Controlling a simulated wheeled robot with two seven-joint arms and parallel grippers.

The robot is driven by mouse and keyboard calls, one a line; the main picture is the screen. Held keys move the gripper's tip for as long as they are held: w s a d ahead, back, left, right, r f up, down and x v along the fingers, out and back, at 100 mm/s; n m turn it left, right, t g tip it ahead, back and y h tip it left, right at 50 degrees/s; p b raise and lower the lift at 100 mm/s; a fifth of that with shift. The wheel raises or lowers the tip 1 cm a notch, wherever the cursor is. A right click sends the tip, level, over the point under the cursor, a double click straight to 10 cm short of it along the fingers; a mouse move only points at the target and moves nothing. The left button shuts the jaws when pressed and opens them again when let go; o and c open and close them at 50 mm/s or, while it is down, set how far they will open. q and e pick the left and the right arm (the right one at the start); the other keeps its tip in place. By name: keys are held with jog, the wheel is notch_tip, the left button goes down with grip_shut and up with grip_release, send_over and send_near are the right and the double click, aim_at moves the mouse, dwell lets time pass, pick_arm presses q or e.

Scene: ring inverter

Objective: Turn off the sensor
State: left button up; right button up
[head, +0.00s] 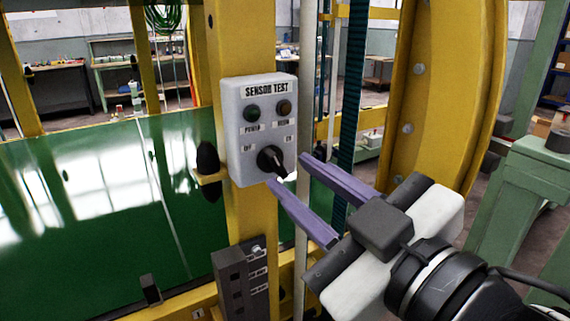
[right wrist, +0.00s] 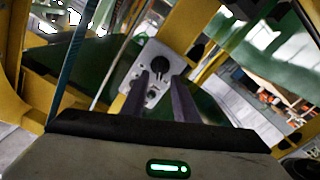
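The grey SENSOR TEST box (head: 234,160) is fixed to a yellow post in the head view. It has a green lamp (head: 252,113) marked POWER and a brownish lamp (head: 284,108) beside it. Below them is a black rotary knob (head: 268,159) between OFF on the left and ON on the right; its pointer is tilted to the lower right. My right gripper (head: 286,170) is open, its purple fingers apart, with tips close to the knob's lower right. Contact cannot be told. The box also shows in the right wrist view (right wrist: 133,88), beyond the fingers. My left gripper is not in view.
A dark switch block (head: 232,285) is low on the yellow post (head: 249,40). A black knob-like part (head: 208,160) sticks out left of the box. A grey vertical pole (head: 307,60) and a large yellow ring frame (head: 440,80) stand on the right. A green panel (head: 90,220) fills the left.

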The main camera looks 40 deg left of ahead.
jog(key=shift+x, duration=2)
grip_shut()
jog(key=shift+r+n+p, duration=0.1)
jog(key=shift+n+p, duration=0.5)
jog(key=shift+n, duration=0.9)
grip_release()
send_near(278, 165)
jog(key=shift+b+v, duration=0.4)
jog(key=shift+v, duration=0.65)
